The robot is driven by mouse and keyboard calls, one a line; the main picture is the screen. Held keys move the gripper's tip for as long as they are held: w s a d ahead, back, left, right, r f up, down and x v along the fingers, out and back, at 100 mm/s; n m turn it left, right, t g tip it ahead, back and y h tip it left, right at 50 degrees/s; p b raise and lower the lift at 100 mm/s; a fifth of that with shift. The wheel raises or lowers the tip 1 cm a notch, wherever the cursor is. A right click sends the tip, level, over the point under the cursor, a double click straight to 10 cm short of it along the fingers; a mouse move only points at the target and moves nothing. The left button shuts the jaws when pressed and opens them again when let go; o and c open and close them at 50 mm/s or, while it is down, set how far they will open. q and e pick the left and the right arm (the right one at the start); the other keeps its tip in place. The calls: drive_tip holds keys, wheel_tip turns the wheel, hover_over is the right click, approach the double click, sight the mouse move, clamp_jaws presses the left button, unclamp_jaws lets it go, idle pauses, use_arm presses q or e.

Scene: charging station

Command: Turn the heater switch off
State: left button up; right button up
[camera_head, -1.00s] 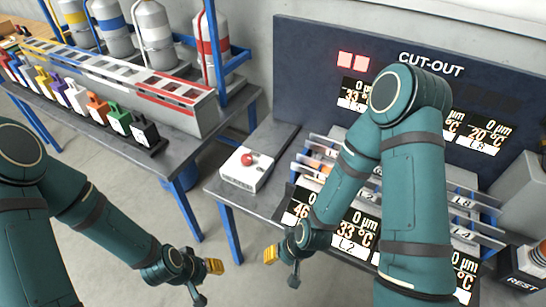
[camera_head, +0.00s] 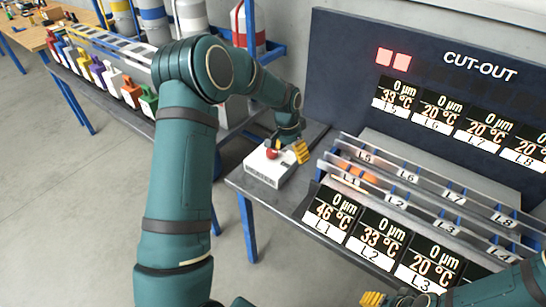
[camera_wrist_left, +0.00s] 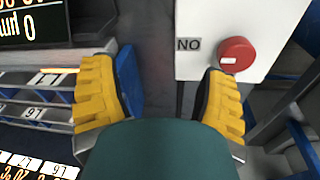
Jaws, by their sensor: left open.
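My left gripper (camera_head: 292,150) is beside the button, partly covering the box in the head view. In the left wrist view my left gripper (camera_wrist_left: 160,100) is open and empty, with one yellow finger close to the box's edge below the button. My right gripper (camera_head: 376,299) shows only partly at the bottom edge.
Tilted racks (camera_head: 400,190) marked L1 to L8 stand right of the box, with an orange glow near L1. Displays (camera_head: 330,210) show temperatures. A dark CUT-OUT panel (camera_head: 340,40) with two lit red squares stands behind. Coloured bottle-like items (camera_head: 130,92) line the left bench.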

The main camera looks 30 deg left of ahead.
use_arm(q)
wheel_tip(320, 180, up, 8)
drive_tip(key=y+b, duration=0.1)
hover_over(271, 151)
drive_tip(key=shift+m+g, duration=0.3)
drive_tip(key=shift+g, duration=0.1)
wheel_tip(271, 151, down, 14)
drive_tip(key=b, duration=0.3)
drive_tip(key=shift+r, duration=0.2)
drive_tip(key=c, duration=1.2)
